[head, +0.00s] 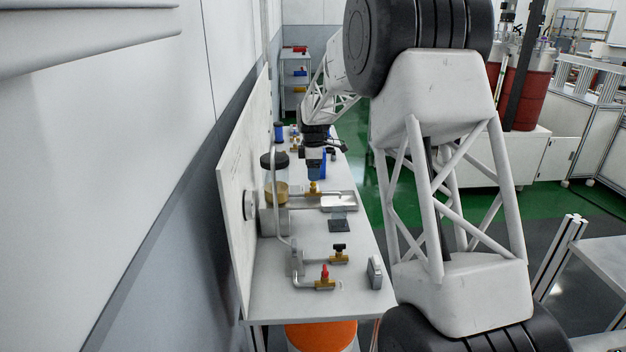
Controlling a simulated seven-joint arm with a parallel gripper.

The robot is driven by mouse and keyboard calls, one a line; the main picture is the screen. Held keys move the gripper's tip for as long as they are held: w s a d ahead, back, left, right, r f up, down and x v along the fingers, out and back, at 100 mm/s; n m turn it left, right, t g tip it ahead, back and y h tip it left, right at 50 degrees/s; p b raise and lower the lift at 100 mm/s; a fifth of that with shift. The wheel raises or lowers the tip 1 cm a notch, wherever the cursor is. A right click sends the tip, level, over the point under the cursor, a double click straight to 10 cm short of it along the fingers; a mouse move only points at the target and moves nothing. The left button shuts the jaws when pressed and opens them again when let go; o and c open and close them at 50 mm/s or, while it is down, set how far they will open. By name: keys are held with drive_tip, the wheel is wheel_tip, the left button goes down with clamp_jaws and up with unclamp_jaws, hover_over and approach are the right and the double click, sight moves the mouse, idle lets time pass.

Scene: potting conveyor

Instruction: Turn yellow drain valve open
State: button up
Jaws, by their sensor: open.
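The yellow drain valve (314,188) is a small yellow handle on a brass body, set in a pipe at the middle of the bench. My gripper (315,155) is above and just behind it in the head view, pointing down. The gripper is open and looks apart from the valve. The fingertips are small and dark against a blue object, so their exact gap to the handle cannot be told. The exact angle of the handle is too small to read.
A red-handled valve (325,276) and a black-handled valve (339,254) sit nearer on the bench (345,297). A blue object (323,167) stands close to my gripper. A brass cylinder (276,194), a metal tray (340,202) and an upright backboard (233,205) are nearby.

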drive_tip(key=shift+f, duration=1.7)
drive_tip(key=c, duration=0.9)
